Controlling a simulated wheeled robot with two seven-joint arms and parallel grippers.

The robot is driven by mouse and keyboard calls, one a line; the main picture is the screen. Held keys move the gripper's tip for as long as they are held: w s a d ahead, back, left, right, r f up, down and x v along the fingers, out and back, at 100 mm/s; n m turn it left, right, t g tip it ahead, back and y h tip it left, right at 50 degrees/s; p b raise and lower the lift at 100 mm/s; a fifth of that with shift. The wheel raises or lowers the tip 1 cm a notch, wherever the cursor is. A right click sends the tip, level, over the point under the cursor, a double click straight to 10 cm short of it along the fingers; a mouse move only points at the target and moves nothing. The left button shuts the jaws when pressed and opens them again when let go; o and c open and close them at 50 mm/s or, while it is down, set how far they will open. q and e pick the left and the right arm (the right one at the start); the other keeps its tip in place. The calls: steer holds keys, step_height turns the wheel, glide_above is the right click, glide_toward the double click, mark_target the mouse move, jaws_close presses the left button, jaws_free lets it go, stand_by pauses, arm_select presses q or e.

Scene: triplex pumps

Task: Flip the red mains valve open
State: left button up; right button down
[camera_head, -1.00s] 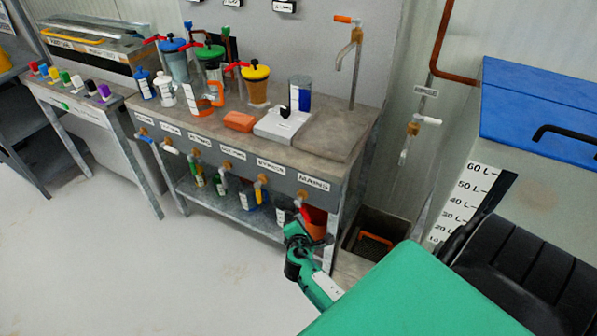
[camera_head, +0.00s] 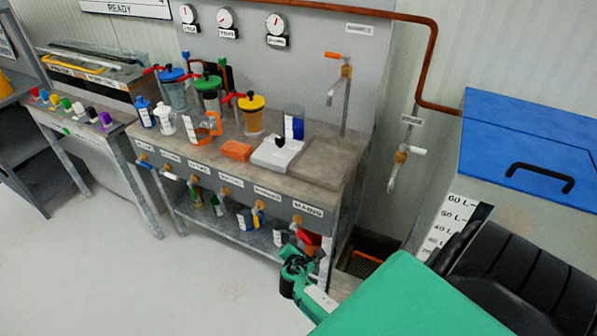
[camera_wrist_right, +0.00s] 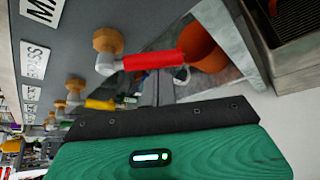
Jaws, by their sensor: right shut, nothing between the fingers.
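The red mains valve handle (camera_head: 305,237) sits below the brass fitting (camera_head: 297,219) at the right end of the bench front, under the MAINS label (camera_head: 307,209). In the right wrist view the red handle (camera_wrist_right: 150,61) runs sideways from a pale elbow, with its brass fitting (camera_wrist_right: 107,41) beside it. My right gripper (camera_head: 296,257) is just below and in front of the valve, shut and empty. My left gripper is not in view.
Other valves, including a yellow-handled one (camera_head: 257,213), line the bench front. A lower shelf (camera_head: 230,230) holds bottles. An orange bucket (camera_wrist_right: 203,48) stands close behind the red handle. A floor pit (camera_head: 368,258) lies right of the bench. Floor at left is clear.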

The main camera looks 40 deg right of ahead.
mark_target(305, 241)
arm_select(q)
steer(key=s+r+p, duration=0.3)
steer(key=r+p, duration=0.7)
steer(key=p, duration=0.1)
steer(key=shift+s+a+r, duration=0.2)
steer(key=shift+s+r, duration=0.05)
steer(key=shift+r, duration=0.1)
arm_select(e)
steer(key=shift+s+d+r+n+g+h, duration=0.15)
steer(key=shift+s+r+n+g+h, duration=0.1)
steer(key=shift+r+n+g, duration=0.45)
steer(key=shift+s+d+r+n+g+h, duration=0.1)
steer(key=shift+s+r+n+g+h, duration=0.15)
steer(key=shift+r+n+g, duration=0.35)
steer(key=shift+s+d+r+n+g+h, duration=0.25)
steer(key=shift+r+n+g, duration=0.2)
steer(key=shift+n+g, duration=0.45)
steer(key=shift+a, duration=0.1)
steer(key=shift+s, duration=0.1)
